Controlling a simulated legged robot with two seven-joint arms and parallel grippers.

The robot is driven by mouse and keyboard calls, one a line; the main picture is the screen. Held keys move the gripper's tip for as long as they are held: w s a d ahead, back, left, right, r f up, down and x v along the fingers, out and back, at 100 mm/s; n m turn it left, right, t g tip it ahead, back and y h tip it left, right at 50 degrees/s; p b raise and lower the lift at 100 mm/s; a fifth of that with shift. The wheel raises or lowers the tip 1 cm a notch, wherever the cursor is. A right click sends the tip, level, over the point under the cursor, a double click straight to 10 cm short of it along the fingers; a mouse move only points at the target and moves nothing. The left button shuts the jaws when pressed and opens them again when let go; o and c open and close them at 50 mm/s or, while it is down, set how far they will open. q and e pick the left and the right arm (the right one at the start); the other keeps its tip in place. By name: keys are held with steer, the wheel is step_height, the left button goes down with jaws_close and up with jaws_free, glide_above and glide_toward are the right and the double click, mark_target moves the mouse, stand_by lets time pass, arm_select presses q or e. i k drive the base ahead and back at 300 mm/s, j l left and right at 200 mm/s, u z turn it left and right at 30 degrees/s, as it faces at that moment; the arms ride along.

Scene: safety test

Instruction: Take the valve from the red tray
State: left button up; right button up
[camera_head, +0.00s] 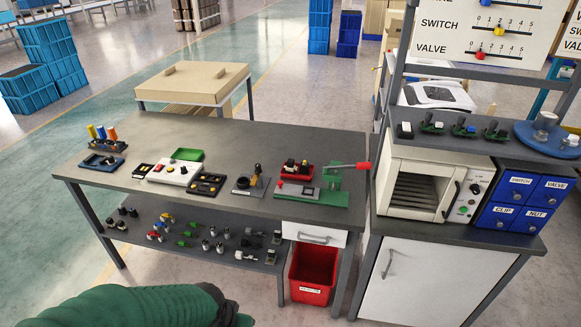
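The small red tray (283,175) sits on the grey workbench, toward its right end, just behind a green-and-grey hand-lever device. Small dark and pale parts (295,165) lie in it; they are too small for me to tell which is a valve. A green arm link of mine crosses the bottom left of the view, well short of the bench. Neither of my grippers shows in the view.
The lever device (332,190) has a red-knobbed handle beside the tray. A white box with a green tray (187,155) and black trays stand to the left. Loose parts fill the lower shelf. A red bin (313,270) stands below; an oven (430,185) is at right.

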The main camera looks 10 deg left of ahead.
mark_target(290, 168)
steer(key=i+j, duration=0.4)
steer(key=i, duration=0.15)
steer(key=i+j, duration=0.35)
steer(key=i, duration=0.15)
steer(key=i+j, duration=0.4)
steer(key=i, duration=0.65)
